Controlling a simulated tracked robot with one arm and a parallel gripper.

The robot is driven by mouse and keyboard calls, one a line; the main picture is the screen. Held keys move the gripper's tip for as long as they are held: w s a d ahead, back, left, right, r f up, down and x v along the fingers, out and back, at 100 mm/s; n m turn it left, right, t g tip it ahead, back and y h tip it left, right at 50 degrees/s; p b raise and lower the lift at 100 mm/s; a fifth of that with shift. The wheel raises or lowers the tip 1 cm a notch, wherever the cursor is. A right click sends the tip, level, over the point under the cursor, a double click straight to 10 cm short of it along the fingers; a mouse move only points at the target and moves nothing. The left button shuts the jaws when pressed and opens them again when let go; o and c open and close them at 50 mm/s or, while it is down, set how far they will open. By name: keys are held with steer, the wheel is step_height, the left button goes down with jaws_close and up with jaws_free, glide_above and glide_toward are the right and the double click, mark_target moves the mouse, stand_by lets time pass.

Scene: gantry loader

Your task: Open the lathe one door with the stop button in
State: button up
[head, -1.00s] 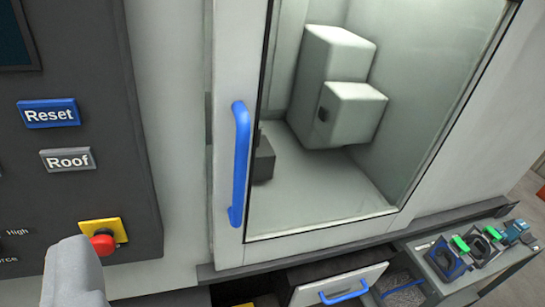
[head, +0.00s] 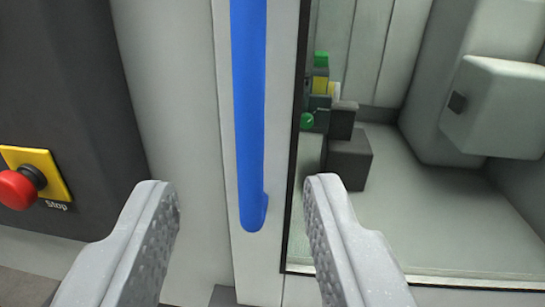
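The lathe door (head: 231,262) has a pale frame around a window, and its lower edge shows. A blue vertical door handle (head: 249,110) is fixed to the frame; its top runs out of view. My gripper (head: 242,195) is open, one finger on each side of the handle's lower end, holding nothing. I cannot tell how far the handle is beyond the fingertips. The red stop button (head: 17,189) sits on a yellow plate labelled Stop, on the dark panel at left, clear of my left finger. I cannot tell whether it is pressed in.
The dark control panel (head: 65,90) stands left of the door. Through the window, a pale machine block (head: 495,108), dark blocks (head: 349,159) and small green parts (head: 321,60) show inside the lathe. A pale wall strip lies between panel and door.

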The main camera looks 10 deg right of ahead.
mark_target(249, 108)
steer(key=w+p, duration=0.1)
steer(key=w, duration=0.3)
steer(key=w+d+p, duration=0.1)
steer(key=w, duration=0.3)
steer(key=w+d+p, duration=0.1)
steer(key=w, duration=0.4)
steer(key=shift+f, duration=0.35)
jaws_close()
